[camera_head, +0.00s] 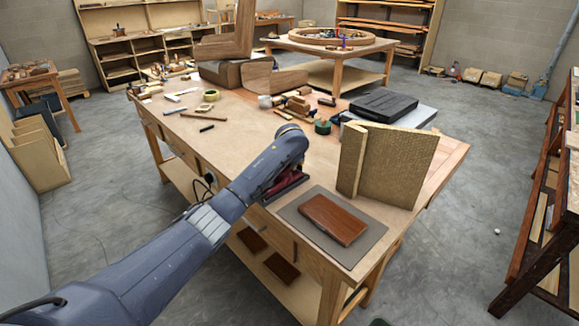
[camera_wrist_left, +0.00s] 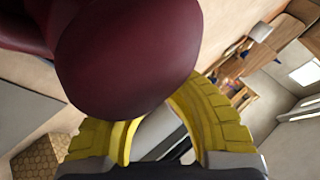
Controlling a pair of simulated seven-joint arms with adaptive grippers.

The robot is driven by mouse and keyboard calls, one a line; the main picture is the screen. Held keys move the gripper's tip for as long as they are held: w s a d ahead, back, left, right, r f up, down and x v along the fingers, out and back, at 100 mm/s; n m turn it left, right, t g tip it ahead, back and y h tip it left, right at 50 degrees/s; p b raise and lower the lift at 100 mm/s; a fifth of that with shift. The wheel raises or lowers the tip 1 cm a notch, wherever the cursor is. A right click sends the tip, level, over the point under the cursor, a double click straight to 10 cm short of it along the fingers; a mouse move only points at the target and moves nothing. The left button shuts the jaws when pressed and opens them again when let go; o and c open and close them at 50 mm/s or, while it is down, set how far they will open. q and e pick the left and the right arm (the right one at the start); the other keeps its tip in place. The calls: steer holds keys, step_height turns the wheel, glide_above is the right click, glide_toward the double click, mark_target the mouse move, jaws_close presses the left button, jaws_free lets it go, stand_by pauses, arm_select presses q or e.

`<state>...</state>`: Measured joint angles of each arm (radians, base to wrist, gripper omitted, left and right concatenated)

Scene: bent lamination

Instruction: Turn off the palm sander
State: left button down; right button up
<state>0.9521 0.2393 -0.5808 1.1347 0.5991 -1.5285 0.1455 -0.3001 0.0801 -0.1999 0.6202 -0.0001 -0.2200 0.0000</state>
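The palm sander (camera_head: 287,187) shows as a dark red body on the workbench, beside the grey mat and partly under my left wrist. In the left wrist view the dark red rounded sander (camera_wrist_left: 125,60) fills the top middle, very close to the camera. My left gripper (camera_wrist_left: 160,112) has yellow curved fingers on either side below the red body. Their bases are apart, but the sander hides their tips, so I cannot tell whether they grip it. In the head view my left arm hides these fingers. The sander's switch is not discernible. My right gripper is not in view.
A brown wood block (camera_head: 333,219) lies on the grey mat (camera_head: 370,240). A bent tan panel (camera_head: 400,165) stands behind it. A black case (camera_head: 383,104) and clamps or small tools lie farther back. The bench's (camera_head: 235,140) middle is mostly clear.

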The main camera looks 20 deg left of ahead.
arm_select(q)
steer(key=shift+a+f, duration=0.1)
steer(key=shift+f, duration=0.05)
stand_by(0.3)
steer(key=shift+s+r, duration=0.1)
steer(key=shift+r, duration=0.75)
steer(key=shift+r, duration=0.1)
steer(key=r, duration=0.2)
steer(key=d+r, duration=0.1)
steer(key=r, duration=0.1)
steer(key=shift+s+r, duration=0.2)
steer(key=shift+r, duration=0.2)
